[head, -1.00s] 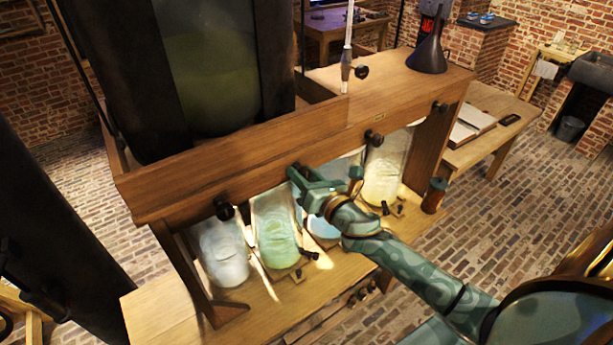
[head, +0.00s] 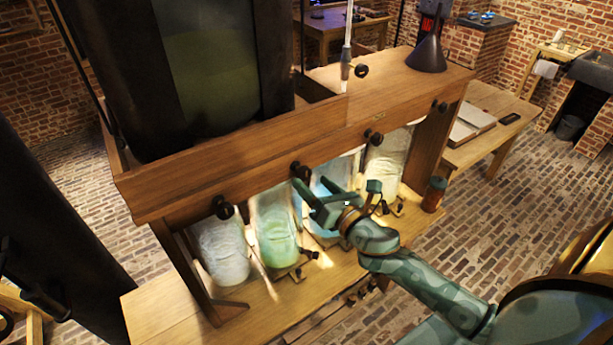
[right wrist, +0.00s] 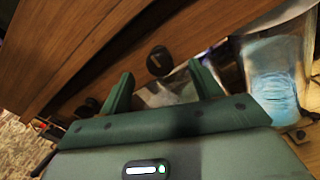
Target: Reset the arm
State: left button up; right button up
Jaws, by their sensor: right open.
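My right gripper (head: 338,192) is open and empty in the head view. It hangs in front of the wooden stand, just below its front beam (head: 290,150), and partly hides a jar with blue contents (head: 325,222). In the right wrist view my right gripper's two fingers (right wrist: 163,88) stand apart with nothing between them. A dark knob (right wrist: 159,61) on the beam lies just beyond the fingers. A jar with blue contents (right wrist: 276,85) stands at the right of that view. My left gripper is not in view.
The stand's shelf also holds a whitish jar (head: 222,255), a green jar (head: 275,238) and a pale jar (head: 385,170). Several black knobs line the beam. A black funnel (head: 428,52) stands on top. A side table (head: 490,140) is at right. Brick floor lies open at right.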

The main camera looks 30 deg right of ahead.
jog(key=shift+f, duration=0.1)
dwell(0.4)
jog(key=s+d+f+m+g+h+b, duration=0.1)
jog(key=s+f+m+g+b, duration=0.3)
jog(key=f, duration=1.1)
jog(key=s+d+f+m+g+h+b, duration=0.15)
jog(key=s+f+m+b, duration=0.45)
jog(key=f, duration=1)
jog(key=s+f+m+g+b, duration=0.2)
jog(key=s+f+m+g, duration=0.3)
jog(key=f, duration=1)
jog(key=s+a+f+m+g+b, duration=0.2)
jog(key=s+f+m+b, duration=0.1)
jog(key=s+f, duration=0.5)
jog(key=s+a+f+m+g+b, duration=0.2)
jog(key=s+f+m, duration=0.4)
jog(key=s, duration=0.5)
jog(key=s+a+f+m+g+b, duration=0.2)
jog(key=s+f+m+b, duration=0.2)
jog(key=s+f, duration=0.5)
jog(key=shift+s+f+m+g+y, duration=0.3)
jog(key=shift+s+m+g+y, duration=0.05)
jog(key=shift+s+m+y, duration=0.1)
